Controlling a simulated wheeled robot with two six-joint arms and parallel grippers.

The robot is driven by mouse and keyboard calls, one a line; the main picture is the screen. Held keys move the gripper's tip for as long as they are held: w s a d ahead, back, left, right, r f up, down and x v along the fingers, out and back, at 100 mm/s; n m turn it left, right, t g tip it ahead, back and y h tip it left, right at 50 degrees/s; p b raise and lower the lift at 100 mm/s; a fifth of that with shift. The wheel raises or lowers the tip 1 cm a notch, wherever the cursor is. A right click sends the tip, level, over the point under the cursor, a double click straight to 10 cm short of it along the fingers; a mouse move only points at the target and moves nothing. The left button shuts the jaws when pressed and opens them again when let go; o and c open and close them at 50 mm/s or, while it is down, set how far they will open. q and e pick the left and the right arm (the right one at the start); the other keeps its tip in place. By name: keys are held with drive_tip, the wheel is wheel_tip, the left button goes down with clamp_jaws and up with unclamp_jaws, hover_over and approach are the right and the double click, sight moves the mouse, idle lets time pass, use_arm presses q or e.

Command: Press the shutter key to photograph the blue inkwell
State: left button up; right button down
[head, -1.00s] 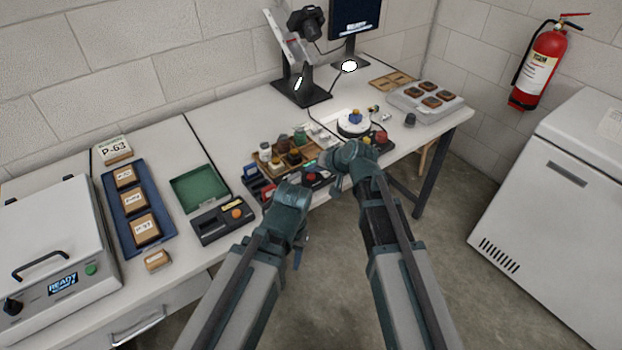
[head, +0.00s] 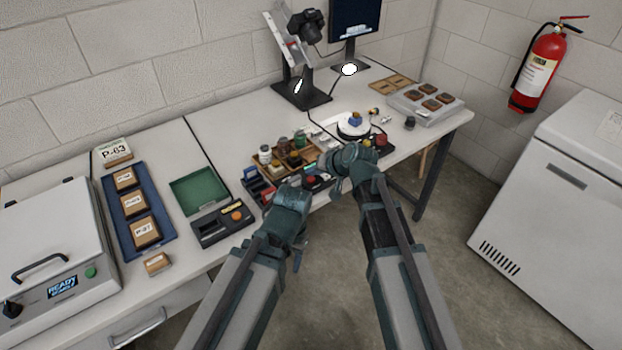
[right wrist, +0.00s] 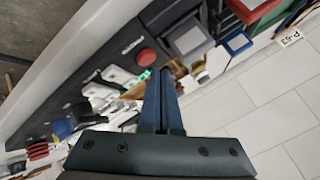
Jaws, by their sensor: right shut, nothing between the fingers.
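The blue inkwell (head: 355,118) sits on the round white turntable (head: 350,132) at the table's right part in the head view. A dark control box with a red round button (head: 310,181) lies near the front edge; the red button (right wrist: 146,57) also shows in the right wrist view. I cannot tell which key is the shutter key. My right gripper (head: 327,167) is over the control box; in the right wrist view its fingers (right wrist: 163,75) are shut and empty, with tips beside the red button in the picture. Contact cannot be told. My left gripper (head: 302,240) is mostly hidden by its arm.
A wooden tray of bottles (head: 270,168) stands behind the control box. The camera (head: 307,24) is on a stand at the back, beside the monitor (head: 354,18). A green tray (head: 198,188) and a blue tray (head: 165,231) lie left. The back middle of the table is clear.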

sight(313, 183)
drive_tip(key=shift+f, duration=0.1)
idle(0.7)
drive_tip(key=shift+f+b, duration=0.3)
drive_tip(key=shift+b, duration=0.15)
drive_tip(key=shift+f+b, duration=0.45)
drive_tip(key=shift+f, duration=0.05)
idle(0.5)
drive_tip(key=shift+r, duration=0.2)
drive_tip(key=shift+r+p, duration=0.75)
drive_tip(key=shift+p, duration=0.15)
wheel_tip(313, 183, up, 5)
drive_tip(key=p, duration=0.5)
